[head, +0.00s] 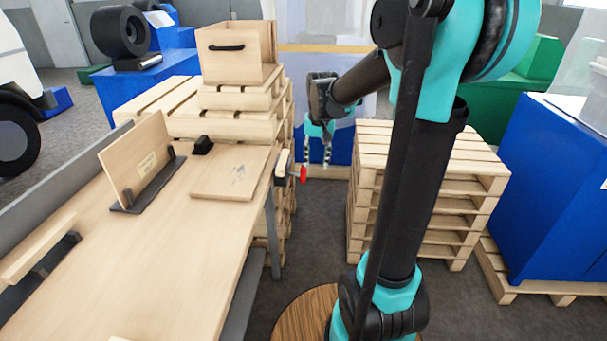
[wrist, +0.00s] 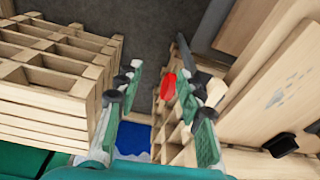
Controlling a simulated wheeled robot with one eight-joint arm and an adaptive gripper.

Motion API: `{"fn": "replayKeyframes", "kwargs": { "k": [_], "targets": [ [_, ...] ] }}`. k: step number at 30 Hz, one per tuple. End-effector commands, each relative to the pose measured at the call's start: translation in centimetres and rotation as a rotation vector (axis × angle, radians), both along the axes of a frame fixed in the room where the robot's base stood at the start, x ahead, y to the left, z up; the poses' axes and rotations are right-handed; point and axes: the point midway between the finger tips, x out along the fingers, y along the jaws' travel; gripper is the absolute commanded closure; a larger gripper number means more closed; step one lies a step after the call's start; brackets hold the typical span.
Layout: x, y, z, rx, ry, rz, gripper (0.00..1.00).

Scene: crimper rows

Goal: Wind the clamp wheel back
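The clamp wheel (head: 303,174) is a small red part at the bench's right edge, beside a pale wooden block (head: 282,165) with dark parts. The red part also shows in the wrist view (wrist: 168,87), close to the right-hand finger and partly hidden by it. My gripper (head: 316,163) points down just right of the bench edge, with its left finger overlapping the red part in the head view. Its fingers are spread wide in the wrist view (wrist: 157,82), with nothing held between them. I cannot tell whether a finger touches the wheel.
The wooden bench (head: 140,255) carries a flat board (head: 232,175), an upright panel (head: 140,160) in a dark stand and a small black block (head: 202,145). Pallet stacks stand behind the bench and at right (head: 430,155). Grey floor lies open between them.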

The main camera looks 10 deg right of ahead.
Motion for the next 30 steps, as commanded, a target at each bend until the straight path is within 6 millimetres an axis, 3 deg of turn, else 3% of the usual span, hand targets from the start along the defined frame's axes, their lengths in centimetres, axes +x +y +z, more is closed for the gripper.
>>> {"fn": "replayKeyframes", "kwargs": {
  "k": [1, 3, 6, 10, 15, 19, 30],
  "targets": [
    [2.3, 0.4, 0.9, 0.001, 0.021, -0.014, 0.62],
    [4.7, 0.9, 2.0, 0.002, 0.052, -0.036, 0.62],
    [7.6, 1.7, 3.2, 0.001, 0.091, -0.062, 0.62],
    [10.0, 2.3, 4.2, -0.001, 0.125, -0.086, 0.62],
    [11.0, 2.6, 4.4, -0.003, 0.14, -0.1, 0.62],
    [11.1, 2.6, 3.3, -0.002, 0.141, -0.1, 0.62],
    [11.0, 2.6, -3.7, -0.002, 0.14, -0.099, 0.62]
  ]
}}
